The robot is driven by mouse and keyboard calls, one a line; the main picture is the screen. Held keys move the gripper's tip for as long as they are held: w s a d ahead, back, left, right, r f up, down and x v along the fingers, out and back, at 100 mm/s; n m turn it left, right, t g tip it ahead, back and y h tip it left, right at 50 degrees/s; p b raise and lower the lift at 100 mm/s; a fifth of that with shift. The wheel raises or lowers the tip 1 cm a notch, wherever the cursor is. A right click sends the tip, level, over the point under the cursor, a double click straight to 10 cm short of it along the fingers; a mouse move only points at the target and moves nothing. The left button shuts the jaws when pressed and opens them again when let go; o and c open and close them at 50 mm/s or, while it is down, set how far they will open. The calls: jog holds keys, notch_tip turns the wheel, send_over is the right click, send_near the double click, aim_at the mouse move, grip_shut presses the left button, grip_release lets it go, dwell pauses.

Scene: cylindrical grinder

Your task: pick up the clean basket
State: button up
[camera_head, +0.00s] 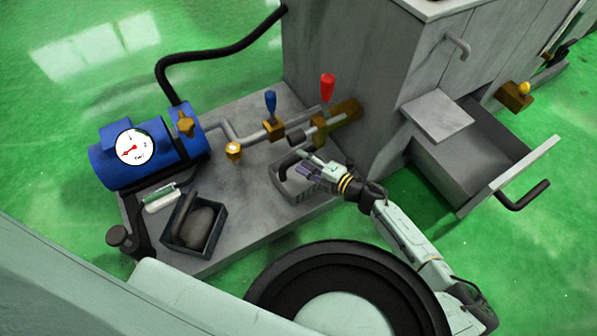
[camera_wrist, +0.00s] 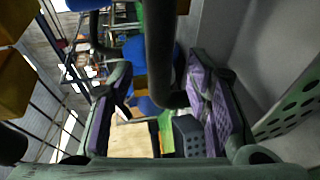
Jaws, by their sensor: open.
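A grey basket with perforated walls (camera_head: 301,191) and a dark handle sits near the right end of the grey bench top, beside the machine's grey cabinet. My gripper (camera_head: 311,168) is over this basket, its arm coming from the lower right. In the wrist view, a thick dark bar (camera_wrist: 160,55), which looks like the handle, runs between the two open purple-padded fingers. The fingers do not visibly close on it. A perforated wall (camera_wrist: 290,108) shows at the right there. My gripper hides part of the basket in the head view.
A second, dark-rimmed basket (camera_head: 181,244) holding a dark rounded object stands at the bench's front left. A blue cylinder with a gauge (camera_head: 134,146), pipes, a blue lever (camera_head: 270,103) and a red lever (camera_head: 327,88) are behind. An open drawer (camera_head: 470,165) juts out at right.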

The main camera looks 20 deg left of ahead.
jog(key=shift+x, duration=0.85)
jog(key=shift+c, duration=0.2)
grip_shut()
